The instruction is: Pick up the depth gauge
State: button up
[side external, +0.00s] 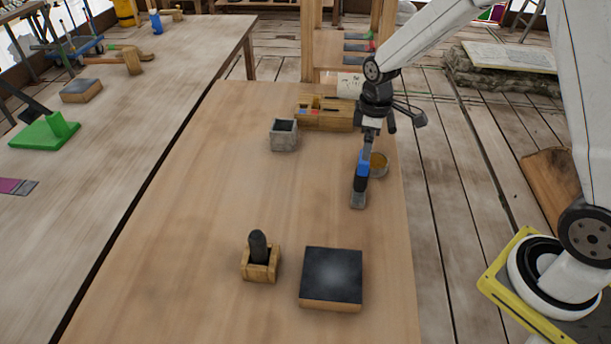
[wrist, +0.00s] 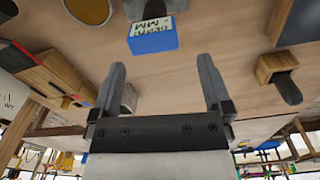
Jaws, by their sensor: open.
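The depth gauge (wrist: 152,37) shows in the wrist view at top centre. It has a blue end, a pale panel lettered "DEPTH MM" and a dark part reaching up to the picture edge. In the side view its blue part (side external: 363,163) shows just below my gripper (side external: 369,138), with black and grey parts toward the front. In the wrist view my gripper (wrist: 163,68) has its two fingers wide apart with nothing between them. The gauge is beyond the fingertips there, roughly in line with the gap. Whether a finger touches it is unclear.
A round cup (side external: 379,164) stands close beside the gauge. A wooden box (side external: 322,113) and a grey stone block (side external: 283,135) are behind. A dark-topped slab (side external: 331,277) and a wooden holder with a black peg (side external: 260,262) are in front. The tabletop's left side is clear.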

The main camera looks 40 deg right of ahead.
aim_at(363, 165)
jog(key=shift+w+d+f+n, duration=0.3)
jog(key=shift+w+f+n, duration=0.1)
jog(key=shift+w, duration=0.25)
jog(key=shift+f, duration=1.25)
jog(key=shift+f, duration=0.15)
jog(key=shift+s+f, duration=0.15)
jog(key=shift+f, duration=2.3)
